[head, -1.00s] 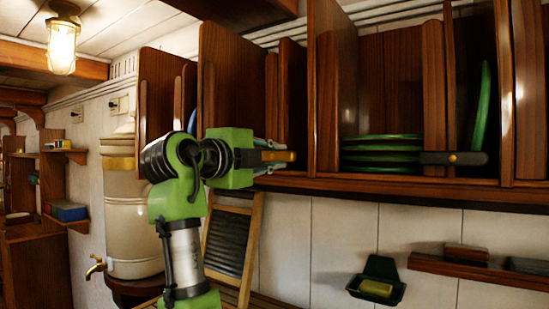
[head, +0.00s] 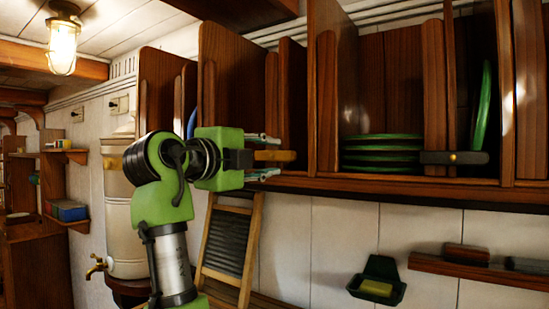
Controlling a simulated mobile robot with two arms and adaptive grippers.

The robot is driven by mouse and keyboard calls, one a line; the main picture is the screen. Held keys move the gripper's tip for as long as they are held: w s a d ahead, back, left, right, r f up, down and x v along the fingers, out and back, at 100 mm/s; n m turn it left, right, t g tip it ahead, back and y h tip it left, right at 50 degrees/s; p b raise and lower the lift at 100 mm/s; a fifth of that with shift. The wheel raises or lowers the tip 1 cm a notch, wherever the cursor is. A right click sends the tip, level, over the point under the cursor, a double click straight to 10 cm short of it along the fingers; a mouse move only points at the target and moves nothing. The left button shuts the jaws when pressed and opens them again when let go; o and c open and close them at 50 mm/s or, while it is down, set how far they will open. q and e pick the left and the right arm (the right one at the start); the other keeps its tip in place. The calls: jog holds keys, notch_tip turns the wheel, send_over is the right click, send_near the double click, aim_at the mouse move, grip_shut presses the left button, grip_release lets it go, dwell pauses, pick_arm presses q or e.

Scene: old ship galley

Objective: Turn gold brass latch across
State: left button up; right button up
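The gold brass latch (head: 275,155) is a short bar lying level on the front of the wall rack, at the edge of a divider left of centre. The fingers are apart, with visible gaps to the bar. The gripper's dark palm hides the latch's left end. A second latch, a dark bar with a gold pivot (head: 453,158), lies level across the rack further right.
Stacked green-rimmed plates (head: 383,152) sit in the rack beside an upright green plate (head: 482,105). A washboard (head: 230,240) leans below the gripper. A cream urn (head: 125,232) stands left of my arm. A soap dish (head: 377,282) hangs at lower right.

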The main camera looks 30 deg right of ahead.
jog(key=v, duration=0.9)
jog(key=shift+a, duration=0.3)
jog(key=shift+s, duration=0.1)
